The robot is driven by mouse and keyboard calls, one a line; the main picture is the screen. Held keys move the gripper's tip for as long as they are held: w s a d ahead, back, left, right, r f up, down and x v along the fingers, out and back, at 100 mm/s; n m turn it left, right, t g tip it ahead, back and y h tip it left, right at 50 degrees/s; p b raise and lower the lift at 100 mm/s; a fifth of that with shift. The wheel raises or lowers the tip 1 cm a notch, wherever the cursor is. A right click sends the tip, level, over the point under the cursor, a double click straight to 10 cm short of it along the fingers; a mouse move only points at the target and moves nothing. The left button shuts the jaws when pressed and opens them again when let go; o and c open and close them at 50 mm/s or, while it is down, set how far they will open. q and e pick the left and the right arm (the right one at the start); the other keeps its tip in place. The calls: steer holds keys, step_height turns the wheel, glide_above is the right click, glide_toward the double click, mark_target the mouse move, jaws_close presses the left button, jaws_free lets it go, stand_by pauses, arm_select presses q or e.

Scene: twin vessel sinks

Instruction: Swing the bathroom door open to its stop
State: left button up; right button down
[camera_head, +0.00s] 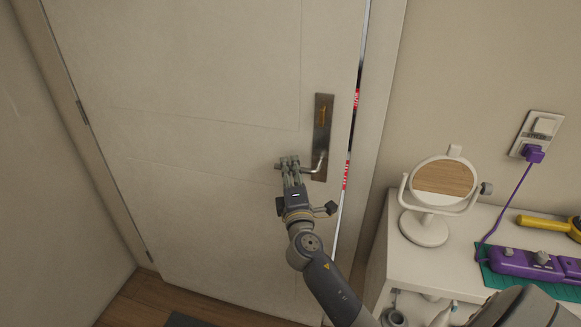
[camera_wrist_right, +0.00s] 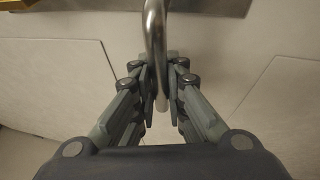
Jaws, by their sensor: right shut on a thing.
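The white bathroom door (camera_head: 210,90) fills the middle of the head view, with hinges at its left edge. A narrow gap shows along its right edge, beside the frame. A metal lever handle (camera_head: 320,166) on a tall plate (camera_head: 323,110) sits near that edge. My right gripper (camera_head: 289,163) is at the lever's free end. In the wrist view the right gripper (camera_wrist_right: 161,88) has its fingers on both sides of the lever (camera_wrist_right: 154,35), shut on it. My left gripper is not in view.
A white cabinet (camera_head: 455,255) stands right of the door frame. On it are a round mirror (camera_head: 443,180), a purple power strip (camera_head: 530,263) and a yellow-handled item (camera_head: 543,222). A wall (camera_head: 50,200) lies left of the door. A dark mat (camera_head: 185,320) lies on the wooden floor.

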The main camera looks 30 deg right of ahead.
steer(key=shift+s+d+f+n+g+y+p, duration=0.25)
steer(key=shift+f+n+g+p, duration=0.3)
steer(key=shift+n+p, duration=0.95)
steer(key=shift+s+f+n+g+y+p, duration=0.1)
steer(key=shift+f+n+g+y+p, duration=0.55)
steer(key=shift+p, duration=1.5)
steer(key=shift+s+d+f+n+g+p, duration=0.2)
steer(key=shift+f+n+p, duration=0.6)
steer(key=shift+n+p, duration=0.8)
steer(key=shift+f+m, duration=0.1)
steer(key=shift+m, duration=0.15)
